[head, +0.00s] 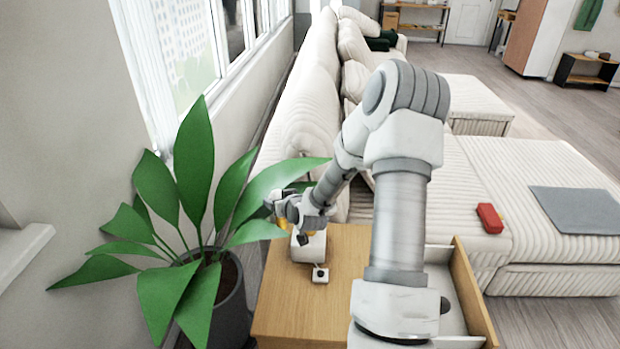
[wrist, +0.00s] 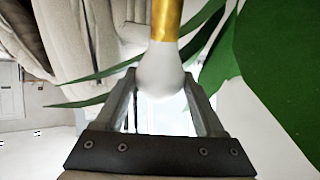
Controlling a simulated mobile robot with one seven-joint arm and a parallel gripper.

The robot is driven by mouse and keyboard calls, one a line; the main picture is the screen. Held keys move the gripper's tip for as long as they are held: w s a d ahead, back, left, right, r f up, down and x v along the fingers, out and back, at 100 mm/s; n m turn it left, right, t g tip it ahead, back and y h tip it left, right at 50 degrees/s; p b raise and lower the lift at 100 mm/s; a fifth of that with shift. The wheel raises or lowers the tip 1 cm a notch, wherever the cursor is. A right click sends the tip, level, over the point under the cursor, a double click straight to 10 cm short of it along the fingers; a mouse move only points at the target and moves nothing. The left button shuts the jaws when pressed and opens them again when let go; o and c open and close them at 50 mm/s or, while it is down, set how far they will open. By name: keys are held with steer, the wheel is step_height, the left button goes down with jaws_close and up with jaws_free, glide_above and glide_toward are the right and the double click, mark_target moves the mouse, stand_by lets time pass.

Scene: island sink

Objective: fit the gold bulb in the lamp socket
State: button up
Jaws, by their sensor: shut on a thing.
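My gripper (head: 284,207) hangs above the far left corner of the wooden cabinet top. In the wrist view my gripper (wrist: 161,98) is shut on the gold bulb (wrist: 166,20). Its rounded white part (wrist: 161,72) sits between the fingers, and its gold part points away from the palm. A bit of gold shows below the gripper in the head view. A white block (head: 308,249), which looks like the lamp's base, stands on the cabinet close to the gripper. I cannot make out the socket opening; my gripper and wrist partly cover that spot.
An open drawer (head: 474,291) is at the right. A sofa (head: 305,120) lies behind.

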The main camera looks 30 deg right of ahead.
steer(key=d+r+m+t+h+b, duration=0.1)
steer(key=d+r+t+h+b, duration=0.2)
steer(key=d, duration=0.6)
step_height(320, 180, up, 3)
steer(key=shift+s+d+r+m+t+h, duration=0.1)
steer(key=shift+s+d+m+t+h, duration=0.25)
steer(key=shift+t+h, duration=0.6)
steer(key=shift+g+h+b, duration=0.25)
steer(key=shift+b, duration=0.25)
step_height(320, 180, down, 6)
steer(key=b, duration=0.6)
steer(key=shift+r, duration=0.1)
steer(key=shift+b, duration=0.95)
step_height(320, 180, down, 8)
steer(key=b, duration=0.8)
stand_by(2.4)
